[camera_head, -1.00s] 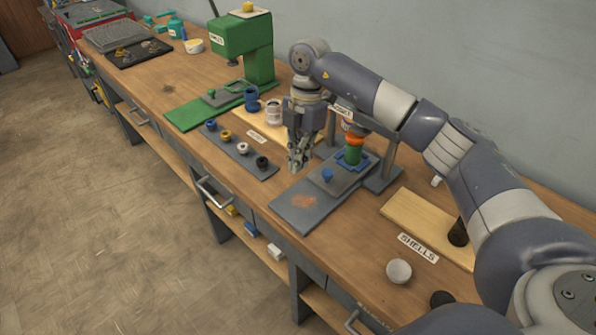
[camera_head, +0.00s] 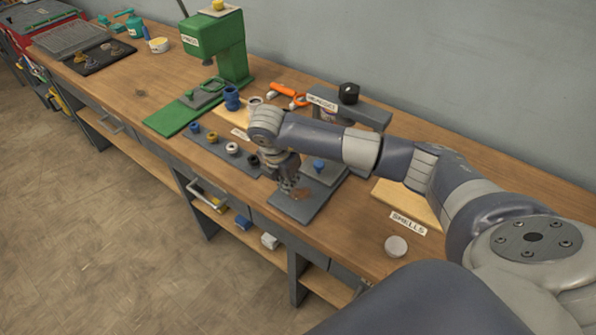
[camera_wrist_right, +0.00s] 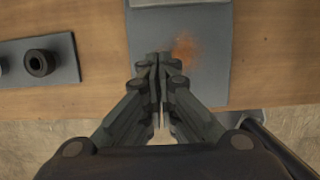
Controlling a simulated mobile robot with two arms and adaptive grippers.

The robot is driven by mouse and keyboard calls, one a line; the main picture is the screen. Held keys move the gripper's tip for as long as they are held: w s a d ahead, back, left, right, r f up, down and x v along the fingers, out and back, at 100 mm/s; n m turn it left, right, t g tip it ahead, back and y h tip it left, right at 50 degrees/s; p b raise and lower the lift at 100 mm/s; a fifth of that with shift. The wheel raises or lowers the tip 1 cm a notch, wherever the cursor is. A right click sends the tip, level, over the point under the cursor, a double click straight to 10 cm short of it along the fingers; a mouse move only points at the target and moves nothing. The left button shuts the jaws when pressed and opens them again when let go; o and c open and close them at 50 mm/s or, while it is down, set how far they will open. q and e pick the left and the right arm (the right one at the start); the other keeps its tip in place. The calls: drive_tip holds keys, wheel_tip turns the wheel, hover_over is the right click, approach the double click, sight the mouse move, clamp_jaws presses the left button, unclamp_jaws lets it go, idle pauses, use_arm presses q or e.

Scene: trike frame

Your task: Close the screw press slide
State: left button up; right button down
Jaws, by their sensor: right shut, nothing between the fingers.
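The grey press (camera_head: 368,112) stands toward the back of the bench, partly hidden behind my right arm. Its flat base plate (camera_head: 302,210) reaches to the bench's front and has a rusty patch. A grey slide plate (camera_head: 328,178) with a blue knob (camera_head: 318,164) lies on the base, partly hidden by my arm. My right gripper (camera_head: 287,188) is shut and empty, pointing down over the front part of the base plate, in front of the slide. In the right wrist view the closed fingertips (camera_wrist_right: 158,62) are over the base plate (camera_wrist_right: 212,70). I cannot tell whether they touch it. My left gripper is out of view.
A strip with several small rings (camera_head: 222,150) lies left of the grey base. A green press (camera_head: 215,38) stands further left. Orange-handled pliers (camera_head: 288,93) lie behind.

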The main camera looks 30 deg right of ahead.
sight(300, 182)
drive_tip(key=shift+x, duration=0.9)
drive_tip(key=shift+w+d+r+p, duration=0.1)
drive_tip(key=shift+w+d+p, duration=0.15)
drive_tip(key=shift+d+p, duration=0.25)
drive_tip(key=shift+w+d+r+p, duration=0.1)
drive_tip(key=shift+w+d+p, duration=0.15)
drive_tip(key=shift+d, duration=0.45)
drive_tip(key=shift+w+d+f, duration=0.15)
drive_tip(key=shift+w+d, duration=0.05)
drive_tip(key=shift+d, duration=0.4)
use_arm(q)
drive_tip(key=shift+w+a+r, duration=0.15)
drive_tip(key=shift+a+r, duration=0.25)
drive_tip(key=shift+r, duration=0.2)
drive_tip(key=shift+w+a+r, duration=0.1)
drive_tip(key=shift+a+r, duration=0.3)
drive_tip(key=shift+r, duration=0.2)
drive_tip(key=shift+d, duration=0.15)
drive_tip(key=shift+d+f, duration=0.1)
